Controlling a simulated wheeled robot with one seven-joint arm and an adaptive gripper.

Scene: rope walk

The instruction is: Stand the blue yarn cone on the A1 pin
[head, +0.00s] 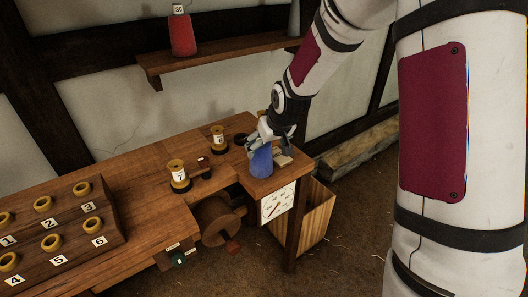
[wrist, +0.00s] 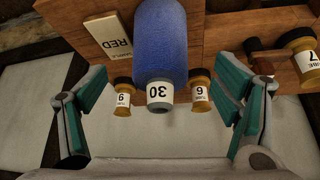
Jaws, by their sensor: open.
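The blue yarn cone (head: 261,163) stands upright on the right end of the bench, above a dial. In the wrist view the blue cone (wrist: 160,45) shows its narrow pale tip, with a tag reading 30, towards me. My gripper (head: 268,141) is over the top of the cone and partly hides it. In the wrist view my gripper (wrist: 165,115) is open, one finger on each side, with visible room between both fingers and the cone's tip. I cannot make out a pin marked A1 in either view.
Spools numbered 6 (head: 218,139) and 7 (head: 179,176) stand left of the cone. A "RED" sample block (wrist: 114,36) lies beside it. A numbered rack (head: 62,237) is at the left. A red cone (head: 182,35) stands on the wall shelf (head: 225,55). A wooden bin (head: 318,215) is below.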

